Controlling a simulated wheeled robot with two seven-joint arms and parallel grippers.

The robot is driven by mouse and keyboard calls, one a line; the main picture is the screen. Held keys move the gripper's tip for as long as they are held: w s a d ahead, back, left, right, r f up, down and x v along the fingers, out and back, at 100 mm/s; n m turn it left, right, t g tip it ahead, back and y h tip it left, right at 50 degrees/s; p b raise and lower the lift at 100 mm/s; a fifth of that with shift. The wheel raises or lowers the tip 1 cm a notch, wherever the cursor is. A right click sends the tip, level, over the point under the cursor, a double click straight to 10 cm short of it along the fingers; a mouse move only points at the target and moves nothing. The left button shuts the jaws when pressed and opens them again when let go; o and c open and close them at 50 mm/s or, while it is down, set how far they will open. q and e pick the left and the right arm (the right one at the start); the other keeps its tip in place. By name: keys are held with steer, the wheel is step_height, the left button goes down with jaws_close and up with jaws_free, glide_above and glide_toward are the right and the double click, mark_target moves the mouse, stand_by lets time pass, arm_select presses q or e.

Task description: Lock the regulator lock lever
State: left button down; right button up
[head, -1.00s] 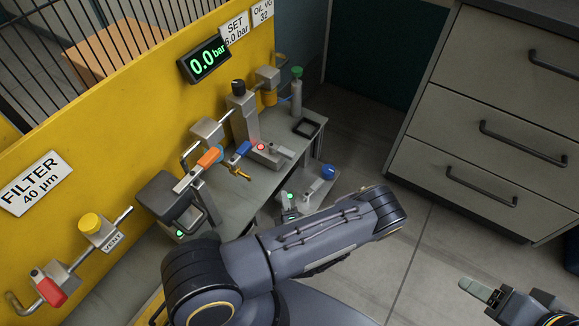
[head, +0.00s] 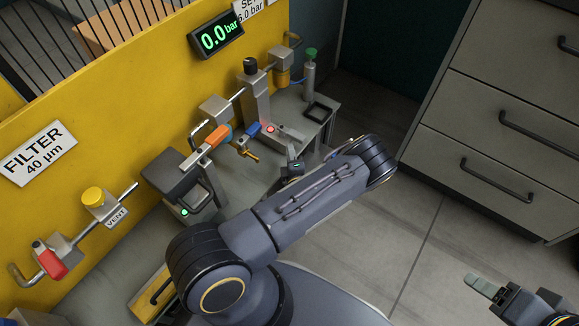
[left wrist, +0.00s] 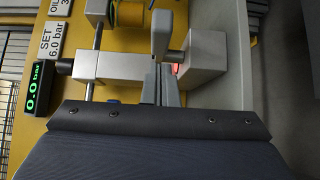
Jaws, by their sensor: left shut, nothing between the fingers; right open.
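The regulator (head: 257,100) is a tall silver block with a black knob (head: 250,66) against the yellow panel. At its foot is a low silver part with a red light (head: 270,128). A blue handle (head: 252,129) is just left of that light. I cannot tell surely which part is the lock lever. My left gripper (head: 291,158) is close in front of the low part, partly hidden by my arm. In the left wrist view its fingers (left wrist: 161,45) are shut and empty, over silver blocks (left wrist: 205,60); contact is unclear. My right gripper (head: 487,288) is open at lower right.
An orange-handled valve (head: 212,145) and a dark clamp-like unit (head: 180,180) with a green light stand left of the regulator. A green-capped cylinder (head: 309,75) stands behind right. The gauge (head: 216,35) reads 0.0 bar. Drawers (head: 490,120) are at right; the floor between is clear.

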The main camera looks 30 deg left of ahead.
arm_select(q)
steer(key=shift+w, duration=1)
steer(key=shift+d+b, duration=0.15)
steer(key=shift+b, duration=0.2)
